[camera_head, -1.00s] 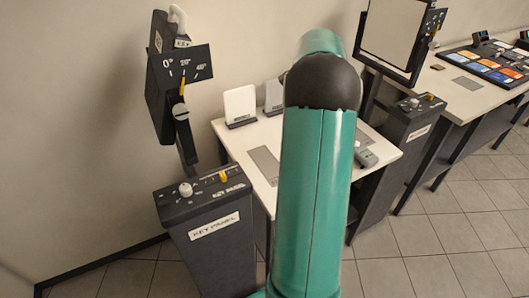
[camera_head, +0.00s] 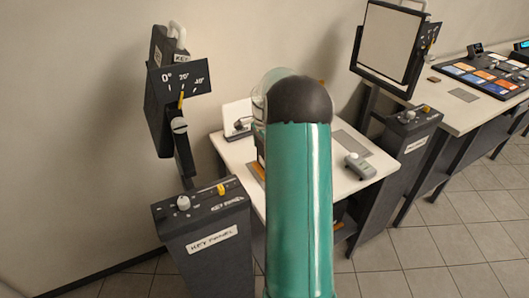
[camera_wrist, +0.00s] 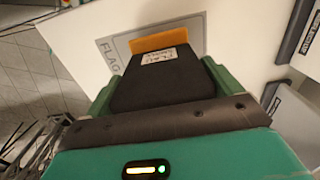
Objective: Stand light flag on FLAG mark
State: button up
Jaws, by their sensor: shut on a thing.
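The light flag (camera_wrist: 160,85) is a black block with a small white label and an orange edge, in the wrist view. My gripper (camera_wrist: 163,76) is shut on it, with a green finger at each side. The FLAG mark (camera_wrist: 117,53) is a grey rectangle on the white table, lettered FLAG. The flag's orange end overlaps the mark in the picture; I cannot tell whether it touches the table. In the head view, an orange piece (camera_head: 258,171) shows beside my arm at the table's left. My arm hides the gripper there.
The key panel (camera_head: 205,212) stands at the left front. A framed panel (camera_head: 388,40) stands behind right.

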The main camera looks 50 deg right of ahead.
jog(key=shift+f, duration=0.7)
jog(key=shift+d+f, duration=0.1)
jog(key=shift+f, duration=0.1)
jog(key=o, duration=1.2)
notch_tip(320, 180, up, 12)
jog(key=shift+r, duration=0.2)
